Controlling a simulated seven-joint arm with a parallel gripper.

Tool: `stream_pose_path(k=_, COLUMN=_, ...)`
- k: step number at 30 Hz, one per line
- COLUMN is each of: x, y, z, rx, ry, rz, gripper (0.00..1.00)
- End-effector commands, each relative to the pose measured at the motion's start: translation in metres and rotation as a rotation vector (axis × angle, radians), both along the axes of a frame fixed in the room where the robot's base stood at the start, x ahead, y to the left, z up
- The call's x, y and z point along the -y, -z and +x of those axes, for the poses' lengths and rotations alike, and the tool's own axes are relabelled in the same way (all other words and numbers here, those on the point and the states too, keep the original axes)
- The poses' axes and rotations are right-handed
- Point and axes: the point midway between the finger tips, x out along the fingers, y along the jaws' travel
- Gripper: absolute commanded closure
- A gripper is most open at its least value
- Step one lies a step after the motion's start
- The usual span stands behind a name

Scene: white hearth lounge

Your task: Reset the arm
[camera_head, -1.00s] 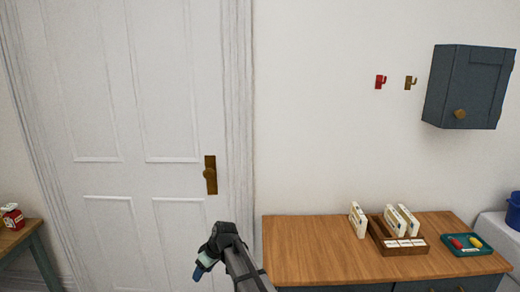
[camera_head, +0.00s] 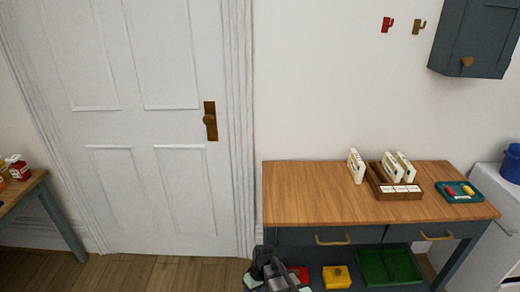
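My gripper (camera_head: 268,272) shows at the bottom edge of the head view, dark grey, in front of the left end of the sideboard's lower shelf. Only its upper part and a pale part are in frame. Its fingertips are not clear, so I cannot tell whether it is open or shut, or whether it holds anything.
A wooden-topped sideboard (camera_head: 310,193) carries a brown card box (camera_head: 398,193) and a teal tray (camera_head: 462,197). Its lower shelf has a yellow box (camera_head: 336,277) and a green tray (camera_head: 390,265). A white door (camera_head: 150,128) is closed. Floor (camera_head: 165,272) before it looks clear.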

Motion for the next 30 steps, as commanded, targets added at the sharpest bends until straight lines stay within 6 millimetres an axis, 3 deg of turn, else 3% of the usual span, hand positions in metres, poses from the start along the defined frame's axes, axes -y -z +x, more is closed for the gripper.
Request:
stream_pose_path(k=6, x=0.06, y=0.046, z=-0.058, rx=-0.107, ry=0.125, rz=-0.091, gripper=0.45)
stream_pose_path(k=15, x=0.126, y=0.091, z=-0.145, rx=-0.25, ry=0.283, rz=-0.215, gripper=0.45)
stream_pose_path(k=24, x=0.174, y=0.117, z=-0.239, rx=-0.387, ry=0.423, rz=-0.33, gripper=0.45)
stream_pose_path(k=30, x=0.191, y=0.123, z=-0.281, rx=-0.447, ry=0.481, rz=-0.382, gripper=0.45)
